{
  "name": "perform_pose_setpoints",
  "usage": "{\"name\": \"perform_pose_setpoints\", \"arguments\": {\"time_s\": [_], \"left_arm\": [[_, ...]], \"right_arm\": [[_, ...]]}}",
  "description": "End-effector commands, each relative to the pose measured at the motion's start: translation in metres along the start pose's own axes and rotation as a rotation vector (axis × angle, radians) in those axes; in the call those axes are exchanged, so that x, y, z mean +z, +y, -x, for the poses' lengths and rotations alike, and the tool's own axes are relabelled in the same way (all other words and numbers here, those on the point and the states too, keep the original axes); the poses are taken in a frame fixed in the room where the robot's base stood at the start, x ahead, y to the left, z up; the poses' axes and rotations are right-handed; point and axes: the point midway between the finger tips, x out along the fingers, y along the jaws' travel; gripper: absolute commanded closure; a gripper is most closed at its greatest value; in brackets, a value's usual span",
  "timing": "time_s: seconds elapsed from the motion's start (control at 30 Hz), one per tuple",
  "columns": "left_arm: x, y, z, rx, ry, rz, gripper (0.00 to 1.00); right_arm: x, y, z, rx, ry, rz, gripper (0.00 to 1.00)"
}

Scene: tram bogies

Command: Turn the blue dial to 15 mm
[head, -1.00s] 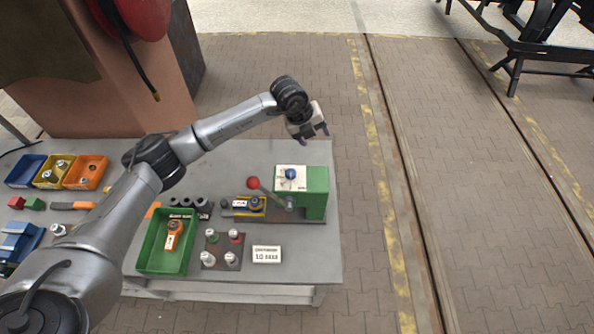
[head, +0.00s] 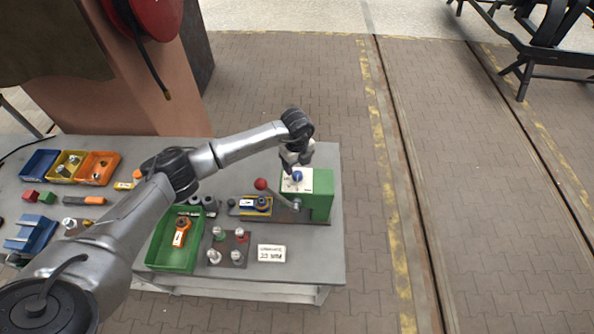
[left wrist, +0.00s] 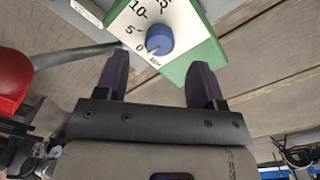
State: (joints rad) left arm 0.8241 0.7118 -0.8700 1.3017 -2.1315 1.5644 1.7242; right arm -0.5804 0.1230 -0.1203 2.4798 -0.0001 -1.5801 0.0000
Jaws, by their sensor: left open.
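The blue dial (head: 297,176) sits on the white scale plate (head: 289,186) on top of the green box (head: 319,204) at the right end of the bench. In the left wrist view the dial (left wrist: 159,39) is round, and the plate shows 0, 5, 10 and a partly cut-off number. A pale mark on the dial's lower edge appears to face near 0. My left gripper (left wrist: 158,68) is open, with one finger each side of the line to the dial, and nothing between them. In the head view my left gripper (head: 291,165) is just above and behind the dial.
A lever with a red ball (head: 261,184) rises beside the green box. A green tray (head: 172,252), a dark plate with several fittings (head: 228,247) and a white card (head: 272,253) with small print are nearer. Coloured bins stand at the left.

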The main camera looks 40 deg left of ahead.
Motion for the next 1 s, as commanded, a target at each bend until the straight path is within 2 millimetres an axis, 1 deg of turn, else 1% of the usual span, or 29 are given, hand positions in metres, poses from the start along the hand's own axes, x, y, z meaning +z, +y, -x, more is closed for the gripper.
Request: {"name": "perform_pose_setpoints", "arguments": {"time_s": [0.03,0.2,0.4,0.6,0.87,1.0], "left_arm": [[-0.001,0.001,-0.007,0.004,0.001,0.0,0.37],[-0.001,0.0,-0.032,0.002,0.001,0.0,0.37],[-0.001,0.0,-0.051,0.0,0.002,0.0,0.37],[0.0,0.0,-0.058,0.0,0.0,-0.001,0.37],[0.0,0.0,-0.058,-0.001,0.0,-0.001,0.37],[0.0,0.0,-0.058,-0.001,0.001,-0.001,0.51]], "right_arm": [[-0.002,0.0,0.005,0.0,0.0,0.0,0.57],[-0.003,0.001,0.01,0.0,0.0,0.0,0.57],[-0.004,0.001,0.012,0.0,0.0,-0.001,0.57],[-0.004,0.0,0.013,-0.001,0.001,-0.002,0.57],[-0.004,-0.001,0.013,-0.003,0.001,-0.005,0.57],[-0.005,-0.001,0.013,-0.004,0.001,-0.005,0.57]]}}
